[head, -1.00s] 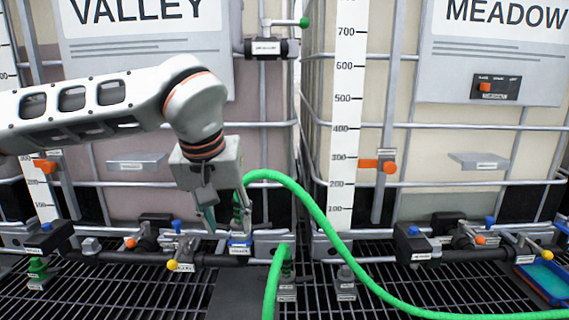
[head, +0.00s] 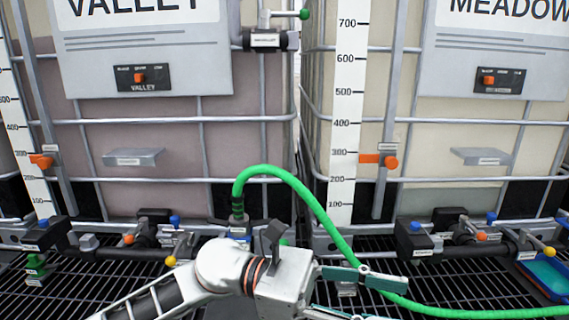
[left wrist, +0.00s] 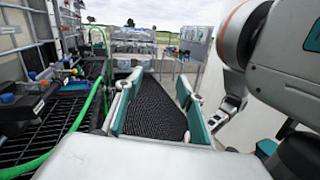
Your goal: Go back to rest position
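My left gripper (head: 390,298) reaches in low at the bottom centre in the head view, its teal fingers pointing right. It is open and empty; the left wrist view (left wrist: 160,88) shows the two fingers apart with only dark grating between them. A green hose (head: 290,180) arches from a fitting at the foot of the VALLEY tote (head: 150,180) and runs down to the right, passing close by the fingers. In the left wrist view the hose (left wrist: 75,125) lies left of the gripper. My right arm shows at the right there; its fingers are not clear.
The MEADOW tote (head: 450,140) stands at the right, with valves and a yellow-knobbed handle (head: 548,251) along its foot. A blue-green tray (head: 545,275) sits at the far right. Black grating (head: 70,290) covers the front. More totes (left wrist: 135,45) stand farther off in the left wrist view.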

